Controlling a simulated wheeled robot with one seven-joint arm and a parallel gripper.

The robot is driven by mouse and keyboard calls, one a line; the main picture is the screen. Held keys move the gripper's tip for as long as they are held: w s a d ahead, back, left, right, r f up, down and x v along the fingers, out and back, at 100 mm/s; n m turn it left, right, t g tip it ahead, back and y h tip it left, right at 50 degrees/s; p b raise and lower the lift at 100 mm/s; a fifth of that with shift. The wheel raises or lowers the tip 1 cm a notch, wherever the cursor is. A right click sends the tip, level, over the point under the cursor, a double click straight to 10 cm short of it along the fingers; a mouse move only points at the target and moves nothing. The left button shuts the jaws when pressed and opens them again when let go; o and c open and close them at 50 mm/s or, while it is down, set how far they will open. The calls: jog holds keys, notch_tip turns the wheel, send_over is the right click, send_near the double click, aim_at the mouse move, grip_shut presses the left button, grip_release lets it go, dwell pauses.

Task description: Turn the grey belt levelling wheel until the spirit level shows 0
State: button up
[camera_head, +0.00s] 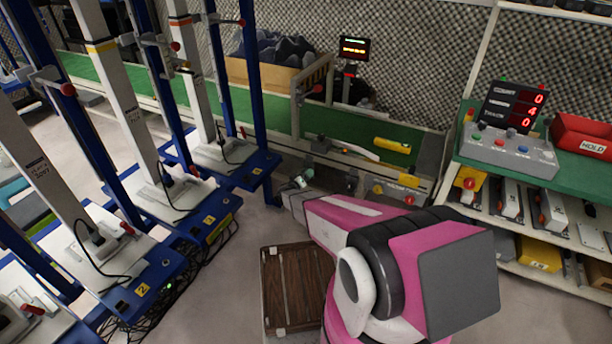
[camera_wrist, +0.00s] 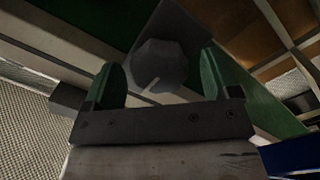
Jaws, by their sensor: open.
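The grey wheel (camera_wrist: 160,65) shows in the wrist view as a dark, many-sided knob with a pale line at its lower edge, in front of a grey plate. My gripper (camera_wrist: 161,80) is open, with one green finger on each side of the wheel. I cannot tell whether either finger touches it. In the head view my gripper (camera_head: 304,178) is small, beside the front of the green belt (camera_head: 270,115). I cannot make out the wheel there. No spirit level can be read with certainty.
A small orange-lit display (camera_head: 354,48) stands behind the belt, too small to read. Blue-framed stands (camera_head: 230,205) are on the left. A wooden crate (camera_head: 297,285) is on the floor below my arm. A shelf bench with a counter box (camera_head: 508,150) is at the right.

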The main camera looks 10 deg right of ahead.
jog(key=shift+w+d, duration=0.5)
jog(key=shift+w, duration=0.05)
jog(key=c, duration=0.9)
